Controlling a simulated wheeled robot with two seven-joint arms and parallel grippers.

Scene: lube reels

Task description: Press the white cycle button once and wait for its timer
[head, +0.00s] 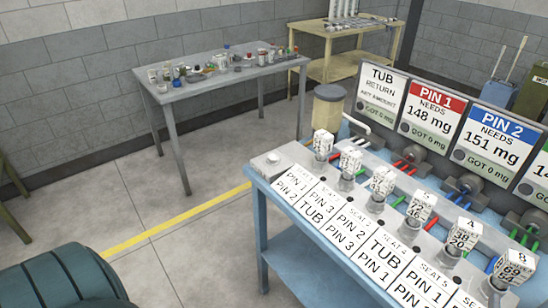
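A small white round button (273,157) sits on a grey plate at the near left corner of the blue bench (262,215). I take it to be the cycle button; no label on it can be read. Beside it is a row of white cubes with printed numbers (323,143), each on a grey metal seat along the bench. White cards (313,214) in front of them read SEAT, PIN and TUB. No timer display can be made out. Neither of my grippers is in view.
Signs for TUB RETURN (381,92), PIN 1 (430,112) and PIN 2 (492,140) stand behind the bench; the pins show GOT 0 mg. A grey table (210,78) with small items stands at the back. A dark teal ribbed shape (60,278) fills the lower left. Floor between is clear.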

